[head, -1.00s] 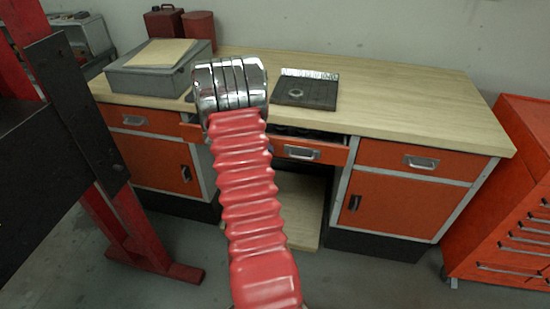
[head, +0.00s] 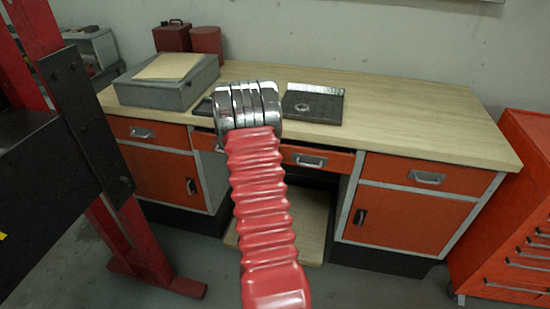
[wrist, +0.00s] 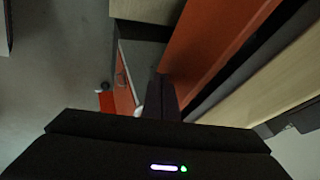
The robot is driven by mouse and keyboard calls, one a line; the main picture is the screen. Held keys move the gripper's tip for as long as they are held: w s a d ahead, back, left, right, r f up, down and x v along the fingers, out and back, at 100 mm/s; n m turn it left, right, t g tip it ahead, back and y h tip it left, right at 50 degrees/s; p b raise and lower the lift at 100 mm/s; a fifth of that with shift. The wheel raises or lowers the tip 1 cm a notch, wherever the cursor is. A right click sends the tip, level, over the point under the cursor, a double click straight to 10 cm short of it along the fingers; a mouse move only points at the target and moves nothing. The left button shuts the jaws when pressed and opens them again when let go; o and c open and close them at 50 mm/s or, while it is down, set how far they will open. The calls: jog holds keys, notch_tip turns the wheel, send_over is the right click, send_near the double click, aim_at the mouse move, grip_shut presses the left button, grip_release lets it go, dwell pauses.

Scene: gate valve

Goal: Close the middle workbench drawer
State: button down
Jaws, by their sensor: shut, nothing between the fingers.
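The middle drawer (head: 330,161) has an orange front with a metal handle in the head view. A narrow dark gap shows between its top edge and the benchtop, so it stands slightly open. My chrome wrist and red arm sleeve cover its left part. My gripper is hidden behind the wrist in the head view. In the wrist view my gripper (wrist: 162,80) shows as dark fingers, shut and empty, close against an orange front (wrist: 205,45). I cannot tell whether they touch it.
The wooden benchtop (head: 420,125) bears a grey case (head: 165,92) and a dark flat box (head: 312,106). Closed drawers flank the middle one. A red tool cabinet (head: 510,230) stands at right, a red and black frame (head: 85,130) at left. A board (head: 300,235) lies below the drawer.

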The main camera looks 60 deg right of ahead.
jog(key=a+r, duration=0.8)
jog(key=a, duration=0.1)
jog(key=shift+w, duration=0.45)
jog(key=shift+a, duration=0.1)
